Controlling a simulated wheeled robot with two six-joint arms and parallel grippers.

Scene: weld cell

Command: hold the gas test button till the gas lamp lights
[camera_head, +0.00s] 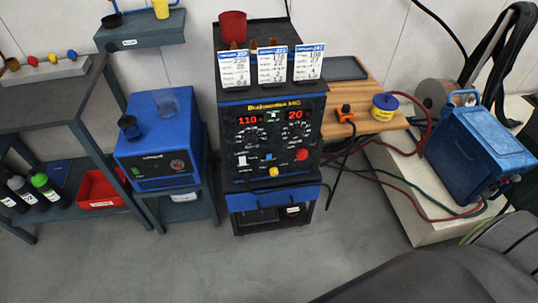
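The black and blue welding machine (229,135) stands at the middle of the head view, its front panel facing me. Two red displays (250,120) near the top of the panel read about 110 and 20. Below the dials are a white switch (241,160), a blue switch (269,157) and a round red button (302,154). A yellow button (274,171) sits low on the panel. The labels are too small to read, so I cannot tell which is the gas test button or find a lit gas lamp. Neither gripper shows.
Three setting cards (272,65) and a red cup (233,27) are on top of the machine. A blue box unit (155,135) stands to its left, a wooden shelf (375,118) to its right. A blue case (478,150) and red hoses lie farther right. The floor in front is clear.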

